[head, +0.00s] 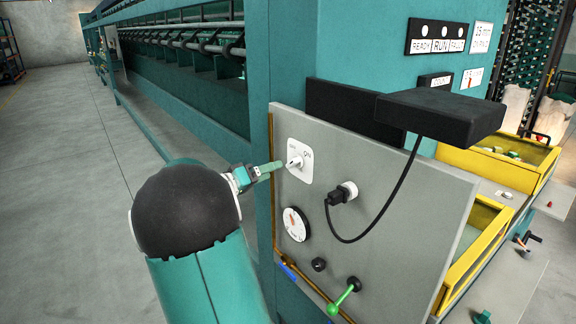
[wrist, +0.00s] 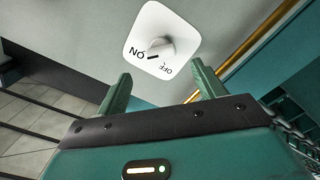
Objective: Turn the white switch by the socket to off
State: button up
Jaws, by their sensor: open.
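The white switch (head: 300,160) is a rounded plate with a turning knob, mounted on the upper left of the grey panel. In the wrist view its knob (wrist: 161,47) stands between the labels ON and OFF, and its dark mark points toward ON. My gripper (head: 275,167) is just left of the switch in the head view, pointing at it. In the wrist view my gripper (wrist: 161,70) is open, its two green fingers apart, with the knob beyond the tips and nothing between them. The socket (head: 348,191) holds a black plug with a cable.
A round dial (head: 295,224), a small black knob (head: 318,264) and a green-handled lever (head: 344,296) sit lower on the grey panel (head: 400,215). A black box (head: 440,111) juts out above the socket, and the plug's cable hangs from it. The floor at left is clear.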

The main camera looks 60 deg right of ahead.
aim_at(289, 164)
jog(key=x, duration=0.7)
jog(key=shift+s+d, duration=0.15)
jog(key=shift+d, duration=0.2)
jog(key=c, duration=1)
